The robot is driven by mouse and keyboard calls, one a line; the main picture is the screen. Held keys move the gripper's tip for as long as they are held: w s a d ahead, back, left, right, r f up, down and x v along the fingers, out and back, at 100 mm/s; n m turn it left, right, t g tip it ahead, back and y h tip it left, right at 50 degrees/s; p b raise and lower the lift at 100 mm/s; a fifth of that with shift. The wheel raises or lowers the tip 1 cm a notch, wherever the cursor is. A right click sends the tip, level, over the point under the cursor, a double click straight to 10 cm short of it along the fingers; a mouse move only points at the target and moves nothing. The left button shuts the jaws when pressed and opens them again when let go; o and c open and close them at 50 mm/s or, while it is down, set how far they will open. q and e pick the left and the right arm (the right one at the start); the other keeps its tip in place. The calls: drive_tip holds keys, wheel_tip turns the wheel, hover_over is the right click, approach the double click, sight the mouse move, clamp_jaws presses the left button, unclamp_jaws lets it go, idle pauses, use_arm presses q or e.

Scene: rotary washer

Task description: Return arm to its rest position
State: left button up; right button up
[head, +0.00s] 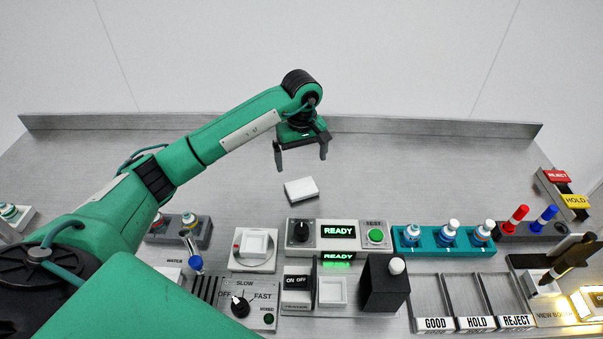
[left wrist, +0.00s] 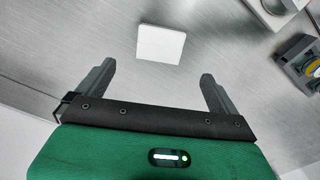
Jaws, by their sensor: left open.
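My left arm (head: 232,138) reaches in from the left over the bench. Its left gripper (head: 301,164) hangs above the back of the bench with the fingers spread and nothing between them. The open fingers also show in the left wrist view (left wrist: 155,90). A small white block (head: 301,190) lies on the bench just in front of the gripper, apart from it. The block also shows beyond the fingertips in the left wrist view (left wrist: 161,44). My right gripper is not in view.
A READY panel (head: 338,232) with a green TEST button stands in front of the block. A teal rack (head: 430,240) of vials is to its right. A dial panel (head: 238,303) and a black box (head: 384,285) are nearer. The bench back is clear up to its raised edge (head: 420,127).

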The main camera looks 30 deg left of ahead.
use_arm(q)
drive_tip(key=shift+r, duration=0.85)
drive_tip(key=shift+r, duration=0.1)
